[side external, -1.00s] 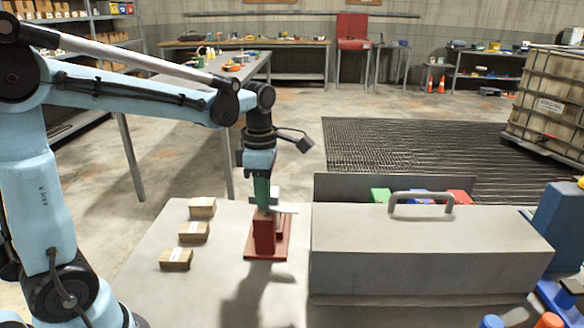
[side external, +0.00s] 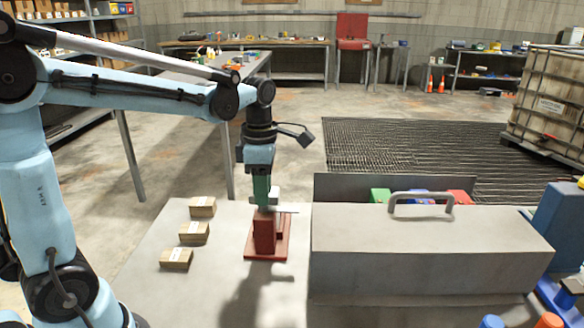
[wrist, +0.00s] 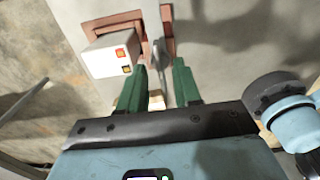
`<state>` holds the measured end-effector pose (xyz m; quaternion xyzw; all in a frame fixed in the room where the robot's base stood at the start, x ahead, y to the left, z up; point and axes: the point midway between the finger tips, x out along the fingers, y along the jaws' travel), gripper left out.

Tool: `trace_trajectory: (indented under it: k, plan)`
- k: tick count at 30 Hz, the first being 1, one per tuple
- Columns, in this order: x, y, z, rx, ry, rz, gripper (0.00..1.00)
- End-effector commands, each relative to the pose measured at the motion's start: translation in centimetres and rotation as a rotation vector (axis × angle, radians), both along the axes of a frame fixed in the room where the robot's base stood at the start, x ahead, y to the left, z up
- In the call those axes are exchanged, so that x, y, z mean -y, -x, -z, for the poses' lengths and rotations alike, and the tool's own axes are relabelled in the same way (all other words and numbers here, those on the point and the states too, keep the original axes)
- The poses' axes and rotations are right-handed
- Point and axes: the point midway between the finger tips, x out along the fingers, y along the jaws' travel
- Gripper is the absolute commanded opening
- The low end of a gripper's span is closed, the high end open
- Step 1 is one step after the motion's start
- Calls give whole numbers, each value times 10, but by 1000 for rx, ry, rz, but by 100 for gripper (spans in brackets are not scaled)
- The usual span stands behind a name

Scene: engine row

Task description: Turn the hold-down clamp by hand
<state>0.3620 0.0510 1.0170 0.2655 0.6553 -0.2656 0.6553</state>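The hold-down clamp (side external: 264,235) is a dark red block on a red base plate on the grey table. A thin pale grey arm (side external: 288,211) sticks out to the right at its top. In the wrist view, part of the red base (wrist: 118,25) shows, with a grey metal piece (wrist: 157,52) near the fingertips. My gripper (side external: 263,208), with green fingers, points down right over the block. The wrist view shows its fingers (wrist: 160,70) apart, with a gap between them. The fingers hide part of the clamp, and I cannot tell whether they touch it.
A white box (wrist: 110,55) with red and yellow marks stands beside the clamp. Three small cartons (side external: 194,232) lie to the left. A large grey lidded box (side external: 430,250) with a handle stands close on the right. The table front is clear.

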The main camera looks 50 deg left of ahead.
Motion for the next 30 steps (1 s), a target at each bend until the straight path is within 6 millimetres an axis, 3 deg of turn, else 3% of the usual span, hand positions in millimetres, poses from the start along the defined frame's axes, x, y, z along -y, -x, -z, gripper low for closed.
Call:
trace_trajectory:
  k: [18, 30]
  plan:
    - [0, 0, -95, 0, 0, -1, 33]
    - [0, 0, -112, 0, 0, -1, 33]
